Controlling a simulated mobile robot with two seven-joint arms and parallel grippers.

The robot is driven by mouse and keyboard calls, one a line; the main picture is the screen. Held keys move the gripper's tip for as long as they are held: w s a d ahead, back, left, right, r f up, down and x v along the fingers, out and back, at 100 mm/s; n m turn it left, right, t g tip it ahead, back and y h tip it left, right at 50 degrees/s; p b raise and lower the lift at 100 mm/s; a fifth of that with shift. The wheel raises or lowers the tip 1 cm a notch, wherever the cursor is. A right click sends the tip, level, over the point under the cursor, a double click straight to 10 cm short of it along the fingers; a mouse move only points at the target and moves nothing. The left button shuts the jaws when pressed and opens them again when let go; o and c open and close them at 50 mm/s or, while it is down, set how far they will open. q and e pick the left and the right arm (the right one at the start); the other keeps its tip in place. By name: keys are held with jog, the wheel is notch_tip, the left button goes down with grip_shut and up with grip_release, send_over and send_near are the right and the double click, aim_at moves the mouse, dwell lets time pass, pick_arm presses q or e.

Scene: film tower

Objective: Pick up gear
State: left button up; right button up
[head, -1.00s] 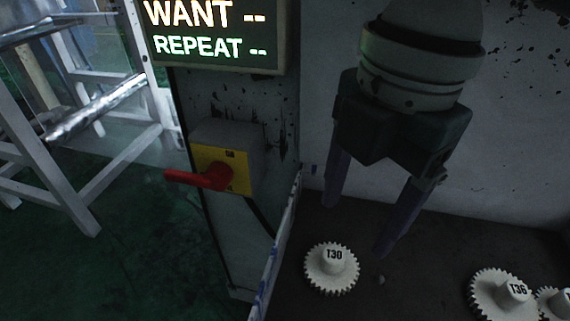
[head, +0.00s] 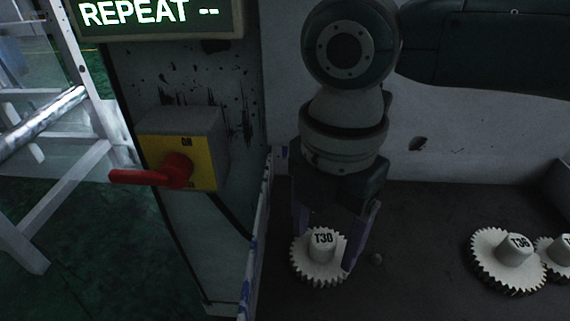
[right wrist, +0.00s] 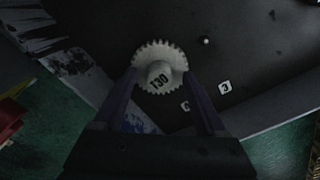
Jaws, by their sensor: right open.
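A white gear (head: 320,257) marked T30 lies flat on the dark surface, its labelled hub pointing up. My right gripper (head: 335,262) is open and points down over this gear, with one finger to each side of the hub in the head view. The right wrist view shows the same gear (right wrist: 160,68) just beyond and between the two open fingertips (right wrist: 163,75). I cannot tell whether the fingers touch it. Another white gear (head: 508,261) marked T36 lies to the right. My left gripper is not in view.
Part of a third gear (head: 558,258) shows at the right edge. A yellow switch plate with a red handle (head: 165,172) is on the cabinet at left, under a lit display (head: 155,14).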

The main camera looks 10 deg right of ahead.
jog(key=shift+f, duration=0.1)
grip_shut()
dwell(0.6)
